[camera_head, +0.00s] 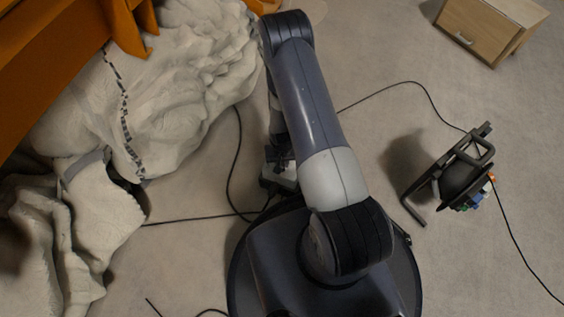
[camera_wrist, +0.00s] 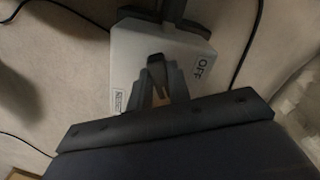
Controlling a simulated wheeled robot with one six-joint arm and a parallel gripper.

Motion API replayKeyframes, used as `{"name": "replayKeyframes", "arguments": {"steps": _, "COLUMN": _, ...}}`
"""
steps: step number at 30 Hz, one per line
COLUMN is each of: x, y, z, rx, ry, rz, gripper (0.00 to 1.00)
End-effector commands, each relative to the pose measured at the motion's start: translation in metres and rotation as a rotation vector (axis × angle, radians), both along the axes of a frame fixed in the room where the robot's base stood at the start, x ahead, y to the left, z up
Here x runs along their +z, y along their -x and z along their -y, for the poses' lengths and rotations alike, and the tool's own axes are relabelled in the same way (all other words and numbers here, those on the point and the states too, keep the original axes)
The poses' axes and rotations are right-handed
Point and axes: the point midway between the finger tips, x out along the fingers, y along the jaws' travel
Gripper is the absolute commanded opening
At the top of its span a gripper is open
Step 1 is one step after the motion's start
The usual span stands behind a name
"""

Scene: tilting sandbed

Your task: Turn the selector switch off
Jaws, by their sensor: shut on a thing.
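The selector switch is on a light grey box (camera_wrist: 140,48) on the floor. In the wrist view the box has a white OFF label (camera_wrist: 201,68) on its right side and another small label (camera_wrist: 118,100), too blurred to read, at its lower left. My gripper (camera_wrist: 158,68) is over the middle of the box and shut on the selector knob, which its fingers mostly hide. I cannot tell which way the knob points. In the head view the box (camera_head: 283,178) sits left of my arm, with my gripper (camera_head: 279,157) at its top edge.
Black cables run over the floor around the box. A black floor lamp-like device (camera_head: 463,172) stands at right, and a wooden cabinet (camera_head: 487,30) at top right. A pale rocky sandbed (camera_head: 180,80) with an orange frame (camera_head: 50,55) fills the left.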

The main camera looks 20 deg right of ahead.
Motion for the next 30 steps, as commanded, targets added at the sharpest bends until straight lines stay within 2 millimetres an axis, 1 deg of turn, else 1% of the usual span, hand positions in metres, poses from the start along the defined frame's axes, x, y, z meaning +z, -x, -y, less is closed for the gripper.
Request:
{"name": "replayKeyframes", "arguments": {"steps": 5, "x": -0.0007, "y": 0.0002, "z": 0.0003, "rx": 0.041, "ry": 0.0, "rz": -0.001, "gripper": 0.0}}
{"name": "replayKeyframes", "arguments": {"steps": 11, "x": -0.0016, "y": 0.0003, "z": 0.0009, "rx": 0.156, "ry": 0.0, "rz": -0.001, "gripper": 0.0}}
{"name": "replayKeyframes", "arguments": {"steps": 30, "x": -0.0012, "y": -0.0009, "z": 0.0038, "rx": 0.738, "ry": 0.0, "rz": -0.001, "gripper": 0.0}}
